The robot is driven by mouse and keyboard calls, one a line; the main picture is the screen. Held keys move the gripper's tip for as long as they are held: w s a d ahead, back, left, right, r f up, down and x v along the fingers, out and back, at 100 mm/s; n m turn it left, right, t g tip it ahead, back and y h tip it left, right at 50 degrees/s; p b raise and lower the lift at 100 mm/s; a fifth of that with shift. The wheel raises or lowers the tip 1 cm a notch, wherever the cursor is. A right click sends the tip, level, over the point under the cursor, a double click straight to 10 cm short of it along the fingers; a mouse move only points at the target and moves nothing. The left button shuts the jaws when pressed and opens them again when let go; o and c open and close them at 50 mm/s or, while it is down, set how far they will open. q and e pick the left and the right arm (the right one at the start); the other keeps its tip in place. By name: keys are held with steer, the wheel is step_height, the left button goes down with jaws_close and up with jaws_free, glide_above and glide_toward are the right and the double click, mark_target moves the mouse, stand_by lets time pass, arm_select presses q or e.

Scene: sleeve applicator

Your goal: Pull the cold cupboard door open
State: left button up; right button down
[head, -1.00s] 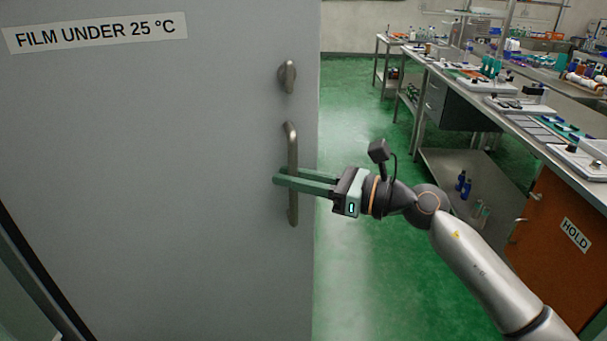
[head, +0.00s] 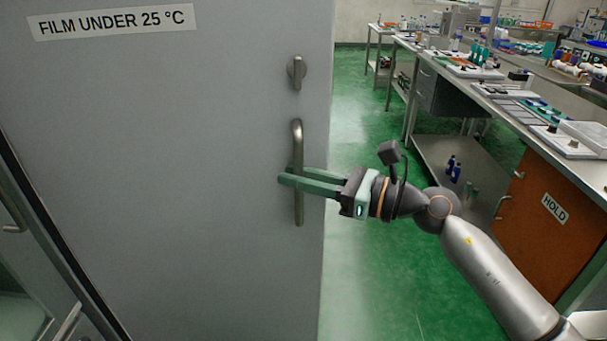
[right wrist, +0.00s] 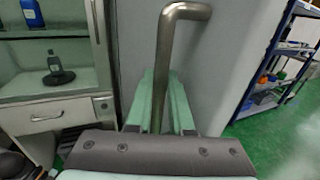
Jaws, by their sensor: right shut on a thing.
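The grey cold cupboard door (head: 180,130) fills the left half of the head view, with a "FILM UNDER 25 °C" label (head: 115,21) on it. My right gripper (head: 290,180) is shut on the handle, one green finger on each side of the bar. The right wrist view also shows the handle (right wrist: 165,60) running down between the green fingers (right wrist: 160,105). My left gripper is not in view.
A long lab bench (head: 500,100) with several items stands at the right, above an orange-brown cabinet marked "HOLD" (head: 530,225). The green floor (head: 375,270) between door and bench is clear. The right wrist view shows a blue shelf rack (right wrist: 280,60) and a pale drawer unit (right wrist: 50,115).

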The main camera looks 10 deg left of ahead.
stand_by(0.3)
steer(key=c, duration=1.1)
jaws_free()
arm_select(q)
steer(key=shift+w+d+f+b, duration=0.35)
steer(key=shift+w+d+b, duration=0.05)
steer(key=shift+b, duration=0.5)
arm_select(e)
steer(key=d, duration=0.4)
steer(key=s+d, duration=0.1)
steer(key=d, duration=0.3)
steer(key=s+d, duration=0.1)
steer(key=d, duration=0.3)
steer(key=shift+s+d, duration=0.1)
steer(key=shift+s, duration=0.05)
